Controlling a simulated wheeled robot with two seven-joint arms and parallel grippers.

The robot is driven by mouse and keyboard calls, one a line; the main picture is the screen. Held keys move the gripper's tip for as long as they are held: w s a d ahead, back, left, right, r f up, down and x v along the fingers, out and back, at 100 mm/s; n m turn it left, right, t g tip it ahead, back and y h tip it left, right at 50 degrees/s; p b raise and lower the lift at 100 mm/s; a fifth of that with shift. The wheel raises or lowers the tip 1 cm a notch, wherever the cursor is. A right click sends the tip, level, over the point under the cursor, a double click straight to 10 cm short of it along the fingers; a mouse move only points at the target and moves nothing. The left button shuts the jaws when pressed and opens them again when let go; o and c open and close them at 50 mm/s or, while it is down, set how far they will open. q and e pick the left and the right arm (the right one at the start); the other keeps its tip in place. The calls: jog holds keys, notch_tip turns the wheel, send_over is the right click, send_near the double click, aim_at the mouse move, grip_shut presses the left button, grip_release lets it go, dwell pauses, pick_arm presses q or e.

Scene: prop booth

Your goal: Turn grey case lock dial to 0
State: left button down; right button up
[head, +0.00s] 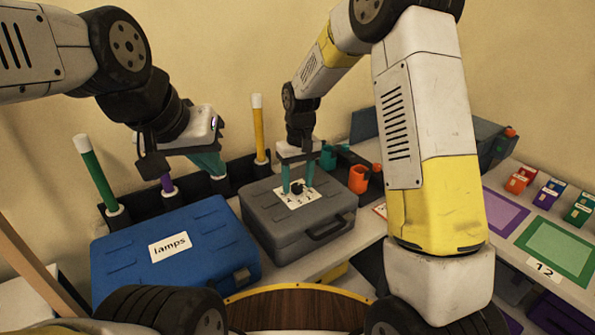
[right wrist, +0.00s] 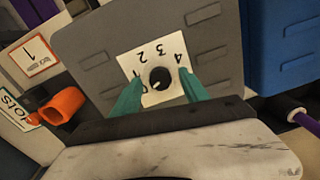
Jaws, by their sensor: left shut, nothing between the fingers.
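The grey case (head: 290,235) stands closed on the table in the middle of the head view. A white number plate (head: 283,198) with a black round dial (head: 297,188) is on its lid. In the right wrist view, the plate (right wrist: 178,47) shows 1, 2, 3 and 4, and the dial (right wrist: 159,78) has a small pale mark on its lower part; I cannot read its setting surely. My right gripper (head: 298,191) is open, pointing down with its teal fingers apart on either side of the dial; contact is unclear. My left gripper (head: 216,172) is shut and empty, above the back rack.
A blue case labelled "lamps" (head: 205,238) stands left of the grey case. A black rack (head: 240,172) with green, purple and yellow sticks runs behind. Orange (head: 358,179) and teal (head: 328,158) holders sit to the right. Coloured mats and small boxes lie far right.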

aim_at(298, 185)
jog(key=shift+r, duration=0.1)
notch_tip(298, 185, up, 7)
jog(key=shift+w+d, duration=0.1)
jog(key=shift+r, duration=0.3)
dwell(0.3)
jog(key=shift+d+r, duration=0.2)
jog(key=shift+r, duration=0.15)
jog(key=s+d+r+m+t+y, duration=0.1)
jog(key=s+d+r+m+t, duration=0.15)
jog(key=s+d+r, duration=0.75)
jog(key=s+d+r+m+t, duration=0.1)
jog(key=s+t, duration=0.1)
jog(key=s, duration=0.5)
jog(key=s+d+r+m+t, duration=0.1)
jog(key=s+d+t, duration=0.1)
jog(key=s, duration=0.4)
jog(key=shift+s+d+r+y, duration=0.3)
jog(key=shift+s+y, duration=0.05)
jog(key=shift+y, duration=0.05)
